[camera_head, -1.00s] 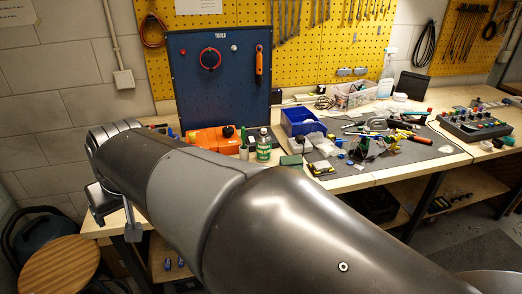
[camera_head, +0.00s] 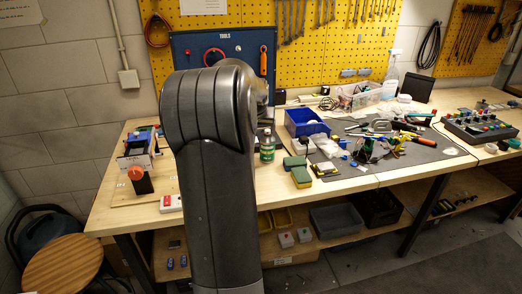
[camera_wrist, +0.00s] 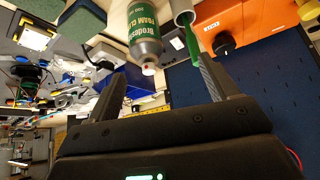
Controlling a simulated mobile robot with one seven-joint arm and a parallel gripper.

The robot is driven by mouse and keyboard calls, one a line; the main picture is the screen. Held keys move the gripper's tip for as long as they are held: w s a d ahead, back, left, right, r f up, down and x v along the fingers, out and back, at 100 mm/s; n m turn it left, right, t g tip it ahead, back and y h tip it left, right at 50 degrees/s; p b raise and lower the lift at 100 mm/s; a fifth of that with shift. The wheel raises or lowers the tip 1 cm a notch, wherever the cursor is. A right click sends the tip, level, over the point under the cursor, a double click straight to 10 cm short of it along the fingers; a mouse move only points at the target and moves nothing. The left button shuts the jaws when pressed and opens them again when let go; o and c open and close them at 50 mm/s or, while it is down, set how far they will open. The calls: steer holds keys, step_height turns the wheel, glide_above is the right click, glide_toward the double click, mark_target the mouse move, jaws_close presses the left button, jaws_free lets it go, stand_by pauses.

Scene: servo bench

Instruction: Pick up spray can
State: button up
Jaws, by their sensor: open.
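The spray can is a green and silver can (camera_head: 267,147) with a green label, upright on the bench just right of my arm in the head view. In the wrist view the can (camera_wrist: 145,38) appears upside down at the top, its nozzle end pointing toward my gripper. My gripper (camera_wrist: 162,68) is open and empty, with the can lying ahead between the lines of its two fingers and not touched. In the head view my arm hides the gripper.
In the wrist view, a cup with a green item (camera_wrist: 187,30) stands close beside the can, and an orange case (camera_wrist: 226,22) lies past it. A blue bin (camera_head: 305,122) and a green-yellow block (camera_head: 301,177) are right of the can. The blue tool panel (camera_wrist: 250,85) is close by.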

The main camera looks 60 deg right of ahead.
mark_target(267, 136)
steer(key=d+f, duration=0.5)
steer(key=shift+s, duration=0.25)
steer(key=shift+a+x, duration=0.15)
steer(key=shift+x, duration=1.3)
steer(key=shift+a+x, duration=0.1)
steer(key=shift+x, duration=1.35)
steer(key=shift+s+f, duration=0.1)
steer(key=shift+f, duration=0.1)
steer(key=c, duration=1.2)
steer(key=shift+c, duration=0.6)
steer(key=shift+r, duration=0.15)
